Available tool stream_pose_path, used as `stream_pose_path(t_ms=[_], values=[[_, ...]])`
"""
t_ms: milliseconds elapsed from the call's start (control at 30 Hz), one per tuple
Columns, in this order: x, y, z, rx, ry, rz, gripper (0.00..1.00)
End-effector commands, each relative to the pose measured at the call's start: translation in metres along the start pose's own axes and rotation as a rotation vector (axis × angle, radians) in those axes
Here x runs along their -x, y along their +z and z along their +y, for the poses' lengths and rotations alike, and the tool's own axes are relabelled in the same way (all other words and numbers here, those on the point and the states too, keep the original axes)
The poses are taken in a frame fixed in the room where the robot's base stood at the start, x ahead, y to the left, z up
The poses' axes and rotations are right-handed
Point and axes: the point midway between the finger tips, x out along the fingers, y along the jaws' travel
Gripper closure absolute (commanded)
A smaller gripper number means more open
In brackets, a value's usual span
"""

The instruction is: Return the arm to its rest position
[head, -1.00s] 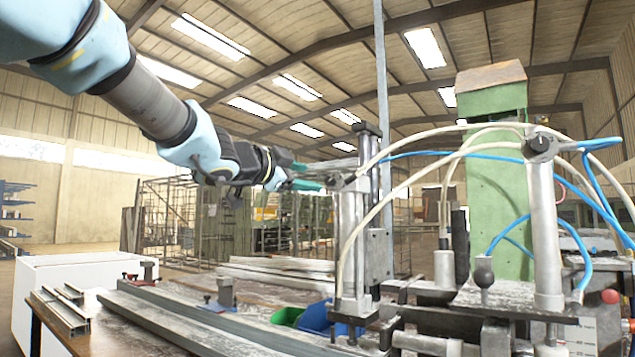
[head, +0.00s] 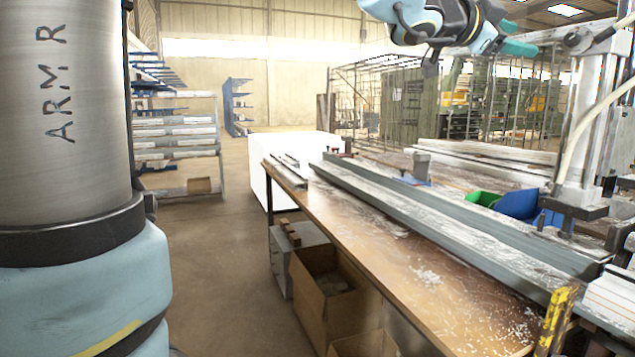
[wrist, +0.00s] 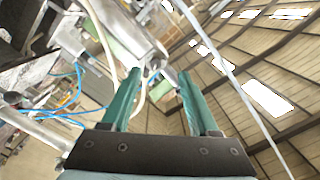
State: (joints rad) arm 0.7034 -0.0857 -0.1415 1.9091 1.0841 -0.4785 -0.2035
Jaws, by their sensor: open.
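My gripper (head: 514,38) shows at the top right of the head view, raised above the bench and beside the upright metal clamp post (head: 585,120). In the wrist view my gripper (wrist: 158,85) has two green fingers standing well apart with nothing between them. The clamp's metal cylinder (wrist: 128,35) and its hoses lie beyond the fingertips there. I cannot tell the exact gap between the fingers and the clamp. My arm's large link fills the left side of the head view.
The workbench (head: 400,265) carries long metal profiles (head: 450,215), with green (head: 483,198) and blue (head: 520,203) bins behind them. A white box (head: 290,165) stands behind the bench. Cardboard boxes (head: 335,300) sit below it. The floor (head: 220,270) to the left is open.

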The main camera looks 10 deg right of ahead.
Motion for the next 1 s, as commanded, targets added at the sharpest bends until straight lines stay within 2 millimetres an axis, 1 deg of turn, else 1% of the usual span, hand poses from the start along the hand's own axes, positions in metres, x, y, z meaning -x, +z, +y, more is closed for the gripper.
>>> stream_pose_path(t_ms=[33, 67, 100, 167, 200, 267, 300, 367, 400, 467, 500, 567, 600, 667, 700, 767, 800, 867, 900, 1000], values=[[0.004, 0.021, -0.005, 0.031, -0.018, -0.051, 0.39], [0.007, 0.037, -0.008, 0.052, -0.031, -0.088, 0.39], [0.013, 0.060, -0.012, 0.087, -0.051, -0.144, 0.39], [0.025, 0.099, -0.016, 0.148, -0.084, -0.241, 0.39], [0.036, 0.127, -0.018, 0.194, -0.107, -0.311, 0.39], [0.054, 0.167, -0.018, 0.262, -0.140, -0.415, 0.39], [0.069, 0.193, -0.016, 0.309, -0.162, -0.485, 0.39], [0.093, 0.230, -0.012, 0.380, -0.194, -0.590, 0.39], [0.111, 0.253, -0.007, 0.430, -0.213, -0.659, 0.39], [0.140, 0.285, 0.003, 0.505, -0.240, -0.763, 0.39], [0.160, 0.305, 0.011, 0.558, -0.257, -0.833, 0.39], [0.192, 0.331, 0.026, 0.642, -0.283, -0.936, 0.39], [0.214, 0.347, 0.037, 0.700, -0.298, -1.006, 0.39], [0.248, 0.366, 0.057, 0.791, -0.320, -1.108, 0.39], [0.271, 0.377, 0.072, 0.856, -0.332, -1.176, 0.39], [0.305, 0.388, 0.096, 0.958, -0.350, -1.276, 0.39], [0.326, 0.393, 0.113, 1.027, -0.360, -1.339, 0.39], [0.355, 0.395, 0.138, 1.130, -0.371, -1.424, 0.39], [0.372, 0.395, 0.154, 1.195, -0.377, -1.474, 0.39], [0.402, 0.388, 0.187, 1.336, -0.385, -1.569, 0.39]])
